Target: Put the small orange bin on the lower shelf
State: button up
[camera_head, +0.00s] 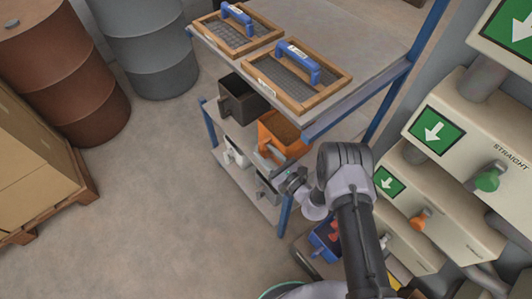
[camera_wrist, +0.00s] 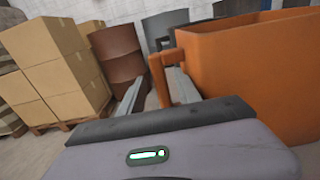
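The orange bin (camera_head: 281,130) stands under the rack's top board, at the same level as a black bin. In the wrist view the orange bin (camera_wrist: 250,75) fills the right side, and its upright handle (camera_wrist: 159,80) faces me. My gripper (camera_wrist: 158,90) is open, with one finger on each side of the handle bar; the right finger lies within the handle loop. I cannot tell whether either finger touches it. In the head view my gripper (camera_head: 270,157) is at the bin's front, partly hidden by my wrist. The lower shelf (camera_head: 243,179) shows beneath.
On the lower shelf are a white bin (camera_head: 234,152) and a grey bin (camera_head: 268,188). The black bin (camera_head: 240,102) is left of the orange one. Two framed sieves (camera_head: 300,76) lie on top. A blue bin (camera_head: 325,240) sits low right.

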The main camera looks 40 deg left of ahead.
jog(key=shift+r, duration=0.2)
jog(key=p+v, duration=0.4)
jog(key=v, duration=0.8)
jog(key=shift+s, duration=0.1)
